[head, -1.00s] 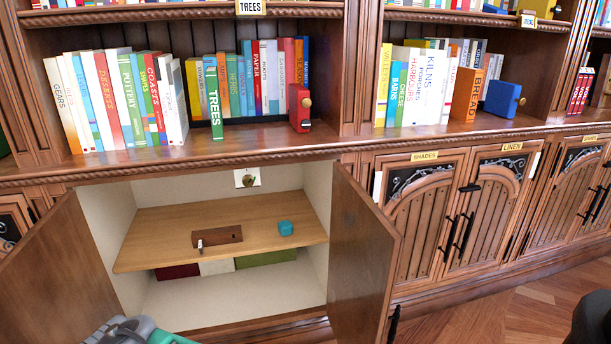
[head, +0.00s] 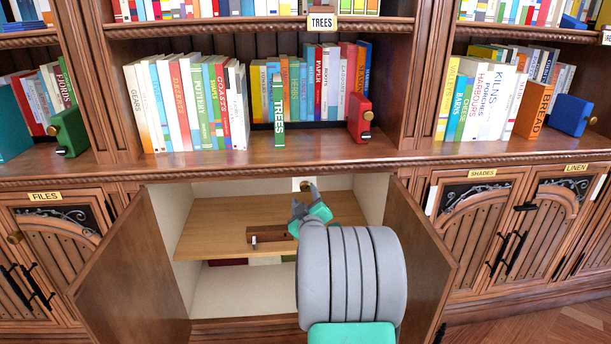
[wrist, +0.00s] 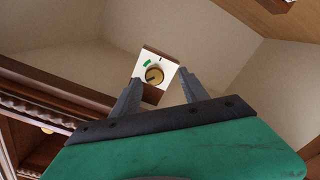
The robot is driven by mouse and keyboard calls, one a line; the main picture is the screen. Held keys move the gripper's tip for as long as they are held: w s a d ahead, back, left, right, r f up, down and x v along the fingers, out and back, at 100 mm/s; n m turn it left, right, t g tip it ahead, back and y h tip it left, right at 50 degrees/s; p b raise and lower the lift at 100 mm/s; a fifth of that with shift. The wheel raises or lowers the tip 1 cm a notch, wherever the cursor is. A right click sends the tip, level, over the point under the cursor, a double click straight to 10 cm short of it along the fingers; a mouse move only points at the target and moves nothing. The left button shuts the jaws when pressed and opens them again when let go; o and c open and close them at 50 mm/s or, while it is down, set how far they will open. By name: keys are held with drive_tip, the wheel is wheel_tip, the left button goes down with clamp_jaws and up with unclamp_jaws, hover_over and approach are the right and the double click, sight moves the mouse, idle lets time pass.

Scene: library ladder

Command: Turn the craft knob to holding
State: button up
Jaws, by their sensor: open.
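A small brass-coloured round knob (wrist: 155,75) sits on a white plate (wrist: 163,66) on the cabinet's back wall. The plate carries a green mark left of the knob and a dark tick above it. In the head view the plate (head: 299,182) shows above the wooden shelf, with the knob partly hidden by my gripper. My gripper (head: 306,199) is inside the open cabinet with its fingers apart and empty. In the wrist view its fingertips (wrist: 158,78) appear on either side of the knob; I cannot tell whether they touch it.
The cabinet's left door (head: 135,275) and right door (head: 418,265) stand open. A brown wooden block (head: 268,235) with a light peg lies on the shelf (head: 215,225). My arm covers the shelf's right part. Books fill the shelves above.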

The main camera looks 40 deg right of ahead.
sight(305, 183)
drive_tip(key=x, duration=0.2)
drive_tip(key=b+x, duration=0.1)
drive_tip(key=x, duration=0.5)
drive_tip(key=shift+s+d+r+b, duration=0.2)
drive_tip(key=shift+d+r+b, duration=0.1)
drive_tip(key=shift+r+b, duration=0.1)
drive_tip(key=shift+c, duration=0.2)
clamp_jaws()
